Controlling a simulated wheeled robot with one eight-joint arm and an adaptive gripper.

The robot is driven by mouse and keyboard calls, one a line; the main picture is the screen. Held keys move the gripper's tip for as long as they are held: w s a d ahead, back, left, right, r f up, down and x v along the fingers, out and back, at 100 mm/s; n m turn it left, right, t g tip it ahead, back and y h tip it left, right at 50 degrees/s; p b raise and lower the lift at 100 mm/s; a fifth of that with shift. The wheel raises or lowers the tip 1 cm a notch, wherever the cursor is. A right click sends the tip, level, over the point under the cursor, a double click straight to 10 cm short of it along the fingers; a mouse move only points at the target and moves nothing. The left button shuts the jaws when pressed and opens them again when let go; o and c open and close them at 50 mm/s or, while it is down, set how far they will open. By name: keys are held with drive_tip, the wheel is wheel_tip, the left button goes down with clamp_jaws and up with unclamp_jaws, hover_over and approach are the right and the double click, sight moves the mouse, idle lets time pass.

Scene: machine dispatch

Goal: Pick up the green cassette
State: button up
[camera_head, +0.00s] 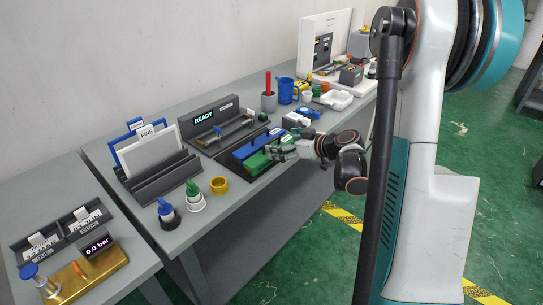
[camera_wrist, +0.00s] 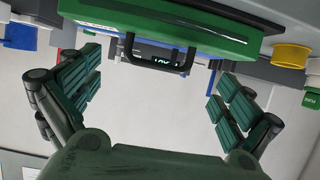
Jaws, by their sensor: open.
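The green cassette (camera_head: 257,162) sits in a dark holder on the grey bench, in front of a blue cassette (camera_head: 243,150). In the wrist view the green cassette (camera_wrist: 165,32) spans the top of the picture, with a dark handle (camera_wrist: 158,66) on its near side. My gripper (camera_head: 276,152) is at the right end of the green cassette in the head view and hides part of it. In the wrist view my gripper (camera_wrist: 153,98) is open, its two padded fingers spread on either side of the handle with nothing between them. I cannot tell whether the fingers touch the cassette.
A yellow ring (camera_head: 219,185) and capped bottles (camera_head: 194,196) stand left of the cassettes near the bench's front edge. Behind are a READY display unit (camera_head: 204,116) and a blue mug (camera_head: 286,91). A white tray (camera_head: 336,100) lies farther right.

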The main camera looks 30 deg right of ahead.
sight(272, 140)
drive_tip(key=shift+r+b+x, duration=0.2)
drive_tip(key=shift+b+x, duration=0.9)
drive_tip(key=shift+x, duration=1.6)
drive_tip(key=shift+w+d+r, duration=0.1)
drive_tip(key=shift+c, duration=0.4)
drive_tip(key=c, duration=1.8)
drive_tip(key=shift+r, duration=0.1)
drive_tip(key=shift+c, duration=0.2)
